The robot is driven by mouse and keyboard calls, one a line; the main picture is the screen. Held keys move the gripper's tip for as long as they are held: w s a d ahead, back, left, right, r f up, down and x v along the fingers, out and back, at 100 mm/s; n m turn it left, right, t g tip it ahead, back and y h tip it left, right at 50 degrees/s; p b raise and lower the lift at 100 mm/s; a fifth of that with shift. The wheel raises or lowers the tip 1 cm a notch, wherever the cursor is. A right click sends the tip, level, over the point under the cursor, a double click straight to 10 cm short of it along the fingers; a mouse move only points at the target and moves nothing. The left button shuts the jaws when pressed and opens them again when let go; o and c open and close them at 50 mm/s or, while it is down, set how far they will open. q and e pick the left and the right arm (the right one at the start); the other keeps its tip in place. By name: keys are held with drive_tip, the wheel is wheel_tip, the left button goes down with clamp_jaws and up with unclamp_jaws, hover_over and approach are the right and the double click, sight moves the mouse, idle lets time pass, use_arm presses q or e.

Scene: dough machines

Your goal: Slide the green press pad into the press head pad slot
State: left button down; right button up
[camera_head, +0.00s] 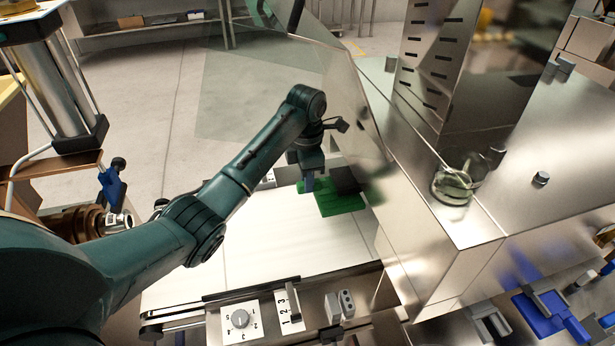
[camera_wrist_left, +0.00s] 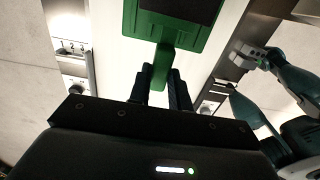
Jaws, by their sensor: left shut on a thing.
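The green press pad (camera_head: 341,204) is a flat plate beside the steel machine, over the white belt. My left gripper (camera_head: 309,184) is shut on its narrow handle, at the plate's left side. In the left wrist view, the handle (camera_wrist_left: 161,68) stands between the two dark fingers, and the plate (camera_wrist_left: 128,18) reaches past the top edge. A dark block (camera_head: 345,180) overlaps the plate; I cannot tell whether it rests on it or is above it. The pad slot is not clearly visible. What looks like my right gripper (camera_wrist_left: 243,58) shows small at right in the wrist view; its jaws are unclear.
The white belt (camera_head: 270,240) lies below the pad. A control panel with a dial (camera_head: 240,318) runs along its near side. The steel machine body (camera_head: 440,255) stands close on the right, behind a clear slanted guard. A glass jar (camera_head: 453,186) sits on top of it.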

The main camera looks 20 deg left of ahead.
use_arm(q)
drive_tip(key=shift+w+d, duration=0.2)
idle(0.7)
drive_tip(key=shift+s+a+r, duration=0.1)
drive_tip(key=shift+s+a, duration=0.1)
drive_tip(key=shift+a, duration=0.05)
idle(1.1)
drive_tip(key=shift+w+d, duration=0.15)
drive_tip(key=shift+d, duration=0.05)
idle(0.7)
drive_tip(key=c, duration=1.2)
unclamp_jaws()
drive_tip(key=shift+r, duration=0.1)
